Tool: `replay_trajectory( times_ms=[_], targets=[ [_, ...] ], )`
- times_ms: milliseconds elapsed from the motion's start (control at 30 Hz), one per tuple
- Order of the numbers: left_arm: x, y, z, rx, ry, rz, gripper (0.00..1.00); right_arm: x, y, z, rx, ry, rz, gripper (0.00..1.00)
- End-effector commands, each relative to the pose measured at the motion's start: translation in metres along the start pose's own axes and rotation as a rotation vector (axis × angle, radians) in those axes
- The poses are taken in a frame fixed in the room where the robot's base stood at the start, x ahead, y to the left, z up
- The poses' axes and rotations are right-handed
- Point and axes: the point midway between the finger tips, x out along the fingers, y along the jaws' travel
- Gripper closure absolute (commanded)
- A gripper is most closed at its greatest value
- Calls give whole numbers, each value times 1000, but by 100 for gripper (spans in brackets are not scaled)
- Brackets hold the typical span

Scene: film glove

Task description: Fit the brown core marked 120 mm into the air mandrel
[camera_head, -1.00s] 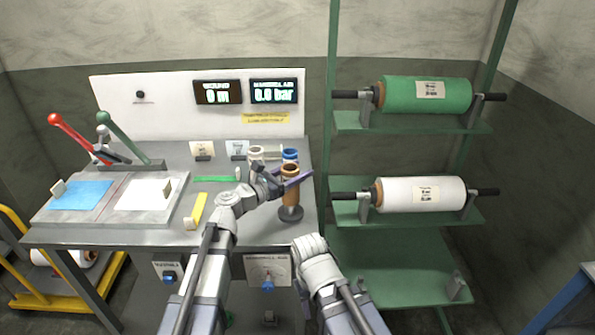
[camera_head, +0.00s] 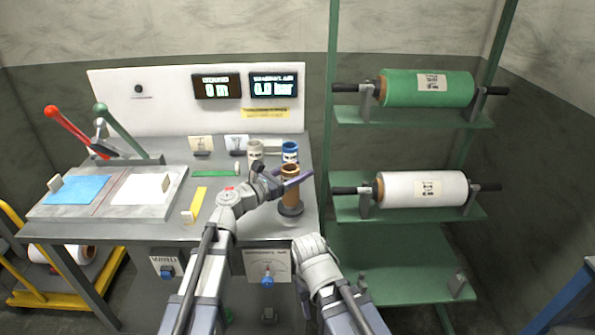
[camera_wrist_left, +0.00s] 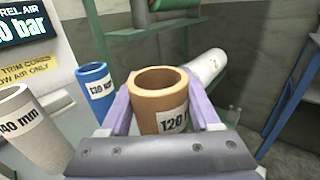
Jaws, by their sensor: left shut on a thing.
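The brown core (camera_head: 290,187) stands upright at the right end of the bench, its label "120" facing the left wrist camera (camera_wrist_left: 175,122). My left gripper (camera_head: 285,182) is shut on it, with a purple finger on each side in the left wrist view (camera_wrist_left: 165,105). The core is over the dark round air mandrel (camera_head: 291,209), and its lower end appears to meet the mandrel's base. I cannot tell how far it is seated. The core's open top shows a hollow inside. My right arm is folded in front of the bench; its gripper is not visible.
A blue core (camera_head: 290,152) marked 130 mm and a whitish core (camera_head: 255,153) marked 140 mm stand close behind. The mandrel air display (camera_head: 274,86) reads 0.0 bar. A green rack with a green roll (camera_head: 428,88) and a white roll (camera_head: 422,189) stands at right.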

Motion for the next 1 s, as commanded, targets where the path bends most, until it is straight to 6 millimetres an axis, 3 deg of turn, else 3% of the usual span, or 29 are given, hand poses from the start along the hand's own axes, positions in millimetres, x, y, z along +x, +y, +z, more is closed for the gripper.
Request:
replay_trajectory(
  times_ms=[733, 767, 1000],
  targets=[
    [0, 0, -19, 0, 0, 0, 92, 19, -2, -1, 0, 0, 0, 50],
    [0, 0, -17, 0, 0, 0, 34, 17, -2, -1, 0, 0, 0, 50],
    [0, 0, -17, 0, 0, 0, 7, 17, -2, -1, 0, 0, 0, 50]
  ],
)
